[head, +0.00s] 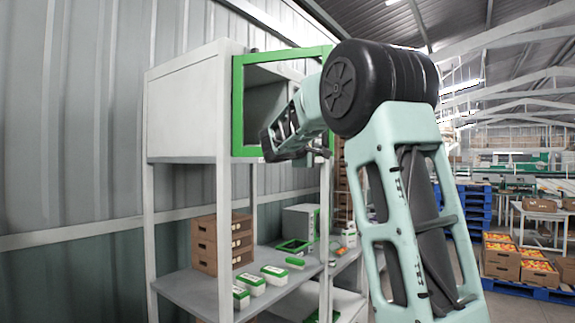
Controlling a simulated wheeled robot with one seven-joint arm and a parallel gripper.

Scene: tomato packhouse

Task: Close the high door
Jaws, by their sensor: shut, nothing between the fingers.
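The high cabinet (184,110) is a pale grey box on posts at the left of the head view. The high door (238,108) shows as a bright green frame at the cabinet's front, with the grey inside visible through it. My arm hides its right part, so I cannot tell how far the door stands from the cabinet. My gripper (268,146) is shut and empty, in front of the frame's lower part. I cannot tell whether it touches the door.
Below, a shelf (188,288) holds brown boxes (221,243), several green-and-white packs (274,275) and a small grey box unit (298,223) with a green-framed door. A corrugated wall (80,130) stands behind. Tomato boxes (501,263) on blue pallets stand at the right.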

